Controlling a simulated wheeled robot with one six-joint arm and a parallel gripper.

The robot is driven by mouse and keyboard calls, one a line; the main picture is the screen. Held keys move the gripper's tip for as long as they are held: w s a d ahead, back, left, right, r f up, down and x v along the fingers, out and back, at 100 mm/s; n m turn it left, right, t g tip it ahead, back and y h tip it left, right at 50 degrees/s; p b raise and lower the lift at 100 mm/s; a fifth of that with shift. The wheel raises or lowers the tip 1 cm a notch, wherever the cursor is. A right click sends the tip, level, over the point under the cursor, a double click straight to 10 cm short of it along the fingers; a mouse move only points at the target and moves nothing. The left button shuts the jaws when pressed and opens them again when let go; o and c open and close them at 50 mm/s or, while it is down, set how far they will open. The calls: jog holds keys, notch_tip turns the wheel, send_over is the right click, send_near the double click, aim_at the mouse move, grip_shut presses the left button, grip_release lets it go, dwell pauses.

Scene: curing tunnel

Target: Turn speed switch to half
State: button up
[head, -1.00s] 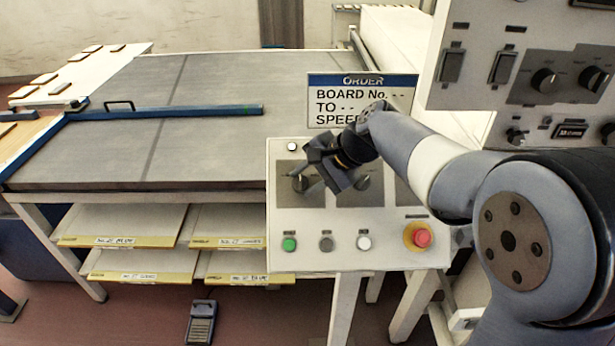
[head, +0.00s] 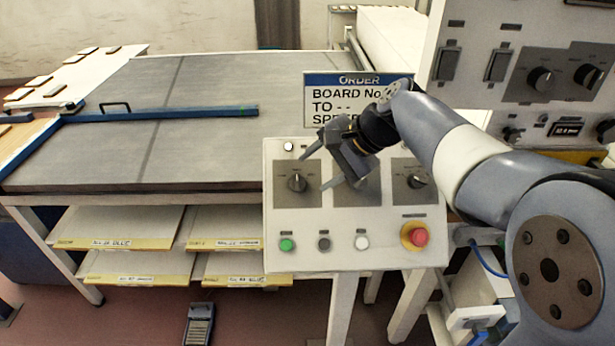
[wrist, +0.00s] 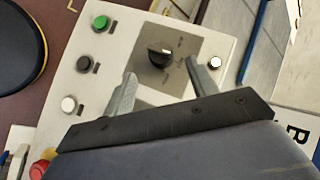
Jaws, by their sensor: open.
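The sloped white control panel (head: 345,255) has a row of black rotary knobs on grey plates. The labels are too small to read, so I cannot tell which knob is the speed switch. My gripper (head: 315,170) is open and empty, above and just right of the left knob. In the wrist view the left knob (wrist: 158,57) shows between the parted fingertips (wrist: 161,70), apart from both, with a pale mark on it.
Green (head: 287,245), dark and white (head: 362,243) buttons and a red emergency stop (head: 419,237) line the panel's lower part. An order sign (head: 358,80) stands behind it, partly covered by my arm. A switch cabinet (head: 470,95) stands at right, a grey table (head: 150,150) at left.

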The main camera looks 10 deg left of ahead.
aim_at(299, 181)
jog(key=v, duration=0.5)
jog(key=shift+d+r, duration=0.15)
jog(key=x, duration=1.1)
jog(key=shift+r, duration=0.2)
